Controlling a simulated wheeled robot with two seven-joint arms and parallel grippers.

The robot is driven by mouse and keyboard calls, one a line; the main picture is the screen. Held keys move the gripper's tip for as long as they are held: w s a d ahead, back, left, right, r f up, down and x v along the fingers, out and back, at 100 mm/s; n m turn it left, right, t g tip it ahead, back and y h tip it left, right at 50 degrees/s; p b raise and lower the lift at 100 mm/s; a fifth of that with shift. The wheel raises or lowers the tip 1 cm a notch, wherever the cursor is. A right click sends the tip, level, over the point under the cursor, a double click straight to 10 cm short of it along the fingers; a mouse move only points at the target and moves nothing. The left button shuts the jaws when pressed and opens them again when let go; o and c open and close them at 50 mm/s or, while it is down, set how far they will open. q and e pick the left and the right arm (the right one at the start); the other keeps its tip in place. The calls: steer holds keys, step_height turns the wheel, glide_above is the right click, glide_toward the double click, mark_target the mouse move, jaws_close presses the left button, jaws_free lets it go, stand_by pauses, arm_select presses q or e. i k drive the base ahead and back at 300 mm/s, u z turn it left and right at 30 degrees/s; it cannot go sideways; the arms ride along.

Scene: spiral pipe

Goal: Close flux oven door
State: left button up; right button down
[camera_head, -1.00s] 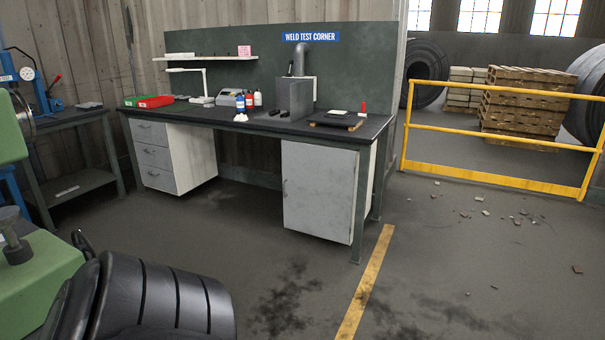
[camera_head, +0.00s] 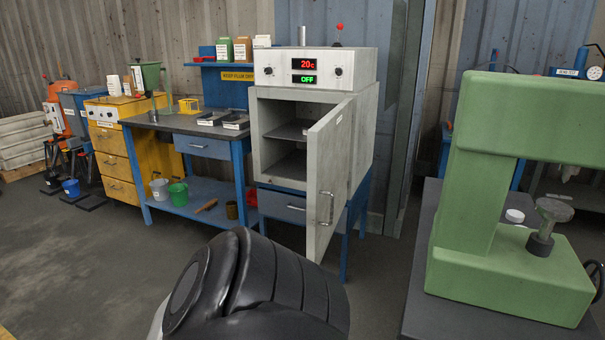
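The flux oven (camera_head: 362,140) is a light grey box on a blue stand, right of the blue bench in the head view. Its control panel (camera_head: 268,68) on top shows a red "20c" and a green "OFF". The oven door (camera_head: 328,175) stands open, swung out toward me on its right-hand side, with a metal handle (camera_head: 326,208) near its free edge. A shelf (camera_head: 290,130) shows inside the open chamber. A black ribbed part of my own arm fills the lower middle and hides the floor before the oven. Neither gripper shows.
A blue bench (camera_head: 205,187) with trays and pots adjoins the oven on the left, beside a yellow drawer cabinet (camera_head: 118,165). A green machine (camera_head: 510,270) on a dark table stands close on the right. The floor at the left front is clear.

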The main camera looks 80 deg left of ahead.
mark_target(328, 141)
steer(key=u, duration=2.4)
steer(key=i, duration=0.5)
steer(key=k, duration=1.25)
steer(key=u, duration=0.7)
steer(key=i, duration=1.7)
steer(key=z, duration=0.7)
